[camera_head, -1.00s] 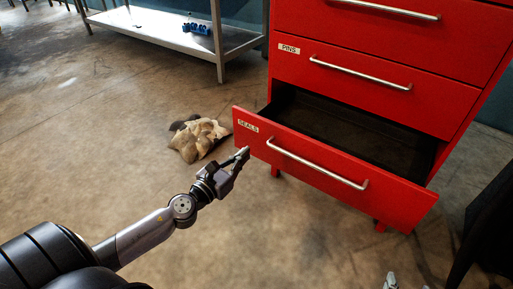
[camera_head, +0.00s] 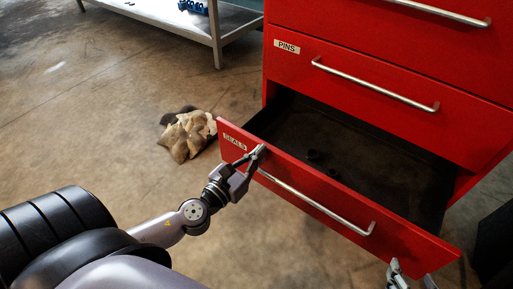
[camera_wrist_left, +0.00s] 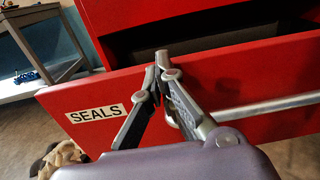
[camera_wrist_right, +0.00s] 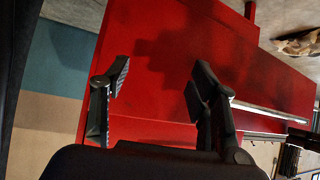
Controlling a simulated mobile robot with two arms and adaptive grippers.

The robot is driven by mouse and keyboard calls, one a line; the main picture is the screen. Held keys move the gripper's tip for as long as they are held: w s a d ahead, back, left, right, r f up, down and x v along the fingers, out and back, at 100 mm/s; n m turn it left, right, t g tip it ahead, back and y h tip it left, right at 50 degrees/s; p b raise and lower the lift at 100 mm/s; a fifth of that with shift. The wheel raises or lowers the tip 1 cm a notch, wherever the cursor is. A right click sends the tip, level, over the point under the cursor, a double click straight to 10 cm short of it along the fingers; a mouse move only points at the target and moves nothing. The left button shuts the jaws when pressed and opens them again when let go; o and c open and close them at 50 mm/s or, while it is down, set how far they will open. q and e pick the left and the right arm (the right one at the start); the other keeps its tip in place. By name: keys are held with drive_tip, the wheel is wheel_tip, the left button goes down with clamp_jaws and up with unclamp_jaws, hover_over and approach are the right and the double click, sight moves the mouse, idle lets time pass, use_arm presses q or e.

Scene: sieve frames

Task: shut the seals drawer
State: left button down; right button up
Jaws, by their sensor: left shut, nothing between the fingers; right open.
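The red seals drawer (camera_head: 345,206) is pulled out from the red cabinet (camera_head: 375,75), and small dark items show inside it. Its label reads SEALS (camera_wrist_left: 95,113) in the left wrist view. Its long metal handle (camera_head: 315,203) runs across the front. My left gripper (camera_head: 260,152) is shut and empty, its tips at the drawer front near the handle's left end; I cannot tell whether they touch it. My right gripper (camera_head: 410,268) is open at the bottom of the head view, near the drawer's right end. In the right wrist view its fingers (camera_wrist_right: 162,82) are apart before a red surface.
The pins drawer (camera_head: 370,85) above is shut. A crumpled beige cloth (camera_head: 188,133) lies on the floor left of the drawer. A metal shelf table (camera_head: 170,12) with blue parts stands at the back left. A dark object (camera_head: 495,245) stands at the right edge.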

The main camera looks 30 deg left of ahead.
use_arm(q)
drive_tip(key=shift+w, duration=0.1)
use_arm(e)
drive_tip(key=shift+w+a, duration=0.1)
drive_tip(key=shift+w, duration=0.15)
use_arm(q)
drive_tip(key=shift+w, duration=0.2)
drive_tip(key=w+d+p, duration=0.1)
drive_tip(key=w+p, duration=0.1)
drive_tip(key=w, duration=1.9)
drive_tip(key=shift+d+p, duration=0.35)
drive_tip(key=shift+d, duration=0.05)
use_arm(e)
drive_tip(key=s+d+f+g, duration=0.2)
drive_tip(key=s+g, duration=0.1)
drive_tip(key=s, duration=0.3)
drive_tip(key=s+d+f+g+h, duration=0.1)
drive_tip(key=s+d+f+g, duration=0.1)
drive_tip(key=s, duration=0.4)
drive_tip(key=shift+f+g+h, duration=0.3)
drive_tip(key=shift+f+g, duration=0.35)
drive_tip(key=shift+g, duration=0.25)
use_arm(q)
drive_tip(key=shift+w, duration=0.1)
